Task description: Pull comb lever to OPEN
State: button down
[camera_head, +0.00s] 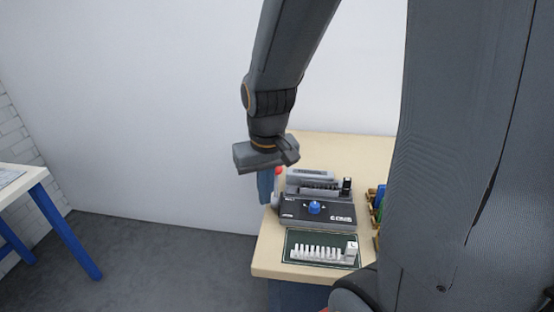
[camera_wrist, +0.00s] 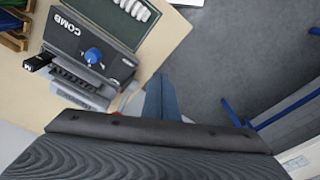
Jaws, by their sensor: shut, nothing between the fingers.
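The comb binding machine (camera_head: 318,212) is a dark grey unit with a blue knob (camera_head: 315,207) on the table. Its lever has a red ball (camera_head: 279,170) and stands at the machine's left side, partly hidden by my wrist. My gripper (camera_head: 265,198) points down just left of the lever, with its fingers shut and empty. No grip on the lever shows. In the wrist view the shut fingers (camera_wrist: 160,80) stand beside the machine (camera_wrist: 90,45); a bit of red shows close to them, mostly hidden. The lever's marked positions are too small to read.
A dark green mat (camera_head: 293,259) with a white comb strip lies in front of the machine on the pale table (camera_head: 280,271). Coloured bins (camera_head: 375,200) stand to the right. A blue-legged table (camera_head: 70,240) is at far left; the floor between is clear.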

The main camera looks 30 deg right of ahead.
jog(key=w+d+r+m+b, duration=0.1)
jog(key=w+d+r+m, duration=0.1)
jog(key=w+d, duration=0.4)
jog(key=w+d+r+m+b, duration=0.1)
jog(key=w+d+r, duration=0.3)
jog(key=w, duration=0.7)
jog(key=shift+w+d+r+m+b, duration=0.2)
jog(key=shift+d+r+m+b, duration=0.2)
jog(key=shift+d+b, duration=0.4)
jog(key=shift+d, duration=0.15)
notch_tip(320, 180, down, 9)
jog(key=s+a+p, duration=0.1)
jog(key=s+p, duration=0.1)
jog(key=p, duration=0.2)
jog(key=shift+s+a, duration=0.25)
